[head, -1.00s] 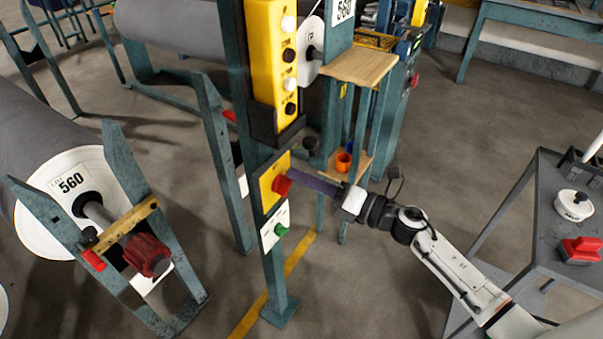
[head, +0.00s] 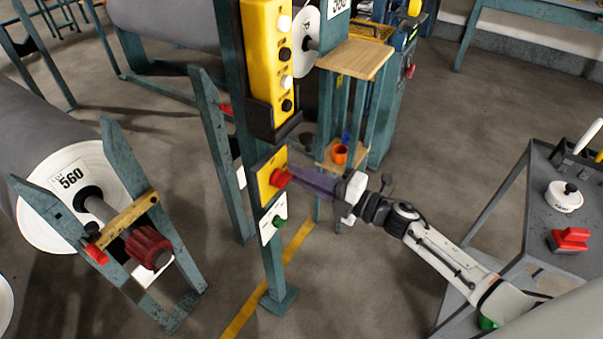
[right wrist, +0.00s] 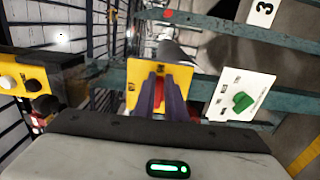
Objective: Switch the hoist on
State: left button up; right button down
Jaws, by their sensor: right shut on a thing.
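A red rotary switch (head: 280,178) is mounted on a yellow plate (head: 268,163) on the teal post (head: 270,262). My right gripper (head: 290,174) reaches it from the right, with its purple fingers around the knob. In the right wrist view the red switch (right wrist: 159,93) shows between the two fingers, which are shut on it and hide part of it and of the plate's lettering. Just below it on the post, a white plate carries a green knob (head: 280,222); the green knob (right wrist: 242,101) is right of the fingers in the wrist view. My left gripper is not in view.
A yellow button box (head: 266,50) hangs in a dark holder above the switch. A wooden shelf stand (head: 355,60) is behind my right gripper. A grey cart (head: 540,190) stands at right, and a large grey roll (head: 35,130) on a teal stand at left.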

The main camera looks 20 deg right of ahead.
dwell(0.4)
jog(key=c, duration=1.8)
grip_release()
jog(key=shift+d, duration=0.1)
jog(key=v, duration=1)
jog(key=shift+b, duration=0.3)
jog(key=shift+s, duration=0.15)
